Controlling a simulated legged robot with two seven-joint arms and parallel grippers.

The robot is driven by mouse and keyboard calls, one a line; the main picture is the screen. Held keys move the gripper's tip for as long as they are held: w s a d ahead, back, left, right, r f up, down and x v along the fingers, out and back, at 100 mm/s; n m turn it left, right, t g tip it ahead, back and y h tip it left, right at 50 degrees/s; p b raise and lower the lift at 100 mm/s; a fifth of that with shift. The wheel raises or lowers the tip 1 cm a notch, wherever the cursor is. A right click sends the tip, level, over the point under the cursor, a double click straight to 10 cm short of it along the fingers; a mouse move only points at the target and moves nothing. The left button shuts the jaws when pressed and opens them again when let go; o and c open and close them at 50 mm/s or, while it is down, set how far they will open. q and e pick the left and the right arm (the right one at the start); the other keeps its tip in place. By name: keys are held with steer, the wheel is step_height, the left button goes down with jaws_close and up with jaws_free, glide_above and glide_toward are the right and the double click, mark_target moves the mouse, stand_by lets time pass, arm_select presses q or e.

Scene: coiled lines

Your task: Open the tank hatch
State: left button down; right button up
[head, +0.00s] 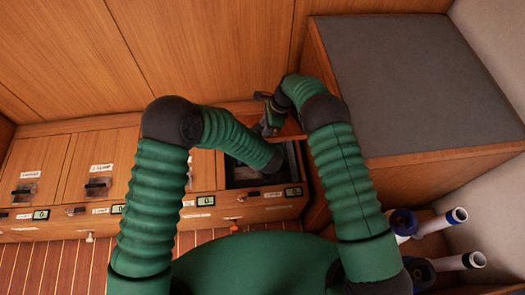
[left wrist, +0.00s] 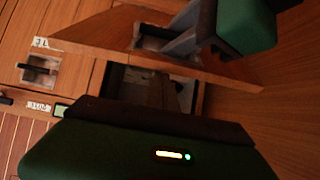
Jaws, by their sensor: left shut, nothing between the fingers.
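The tank hatch lid (left wrist: 110,50) is a wooden panel, raised and tilted above a dark square opening (left wrist: 125,80) in the left wrist view. In the head view the opening (head: 237,174) is in the bench top, partly covered by my left forearm. My left gripper (left wrist: 168,92) is shut and empty at the opening, below the lid; its fingertips are hard to make out. My right gripper (head: 269,121) is at the raised lid, with its fingers (left wrist: 182,40) at the lid's recessed handle (left wrist: 150,43). Its grip is unclear.
Two closed hatches (head: 97,185) (head: 26,190) with dark latches lie to the left. Small displays (head: 293,192) line the bench front. A grey-topped wooden box (head: 410,75) stands at right. Blue and white rolls (head: 450,262) lie at lower right. Wood panelling (head: 180,45) closes the back.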

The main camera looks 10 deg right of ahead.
steer(key=shift+o, duration=0.6)
steer(key=shift+w+f, duration=0.15)
steer(key=shift+w, duration=0.05)
steer(key=shift+r, duration=0.25)
steer(key=shift+s+a, duration=0.1)
steer(key=shift+a, duration=0.05)
